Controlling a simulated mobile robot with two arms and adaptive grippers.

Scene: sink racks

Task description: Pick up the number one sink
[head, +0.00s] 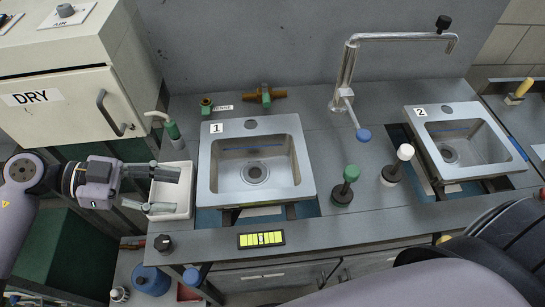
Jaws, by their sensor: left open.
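The number one sink (203,168) is a square steel basin with a "1" label at its top left corner. It sits in the grey counter, left of the middle in the head view. My left gripper (170,190) is open and empty, to the left of this sink, over a small white basin (184,171). Its fingers point right toward the sink's left rim and look apart from it. A second sink (481,179), labelled "2", sits at the right. My right gripper is not in view; a dark part of my body covers the lower right.
A tall faucet (346,75) stands between the sinks. A DRY cabinet (60,110) stands at left.

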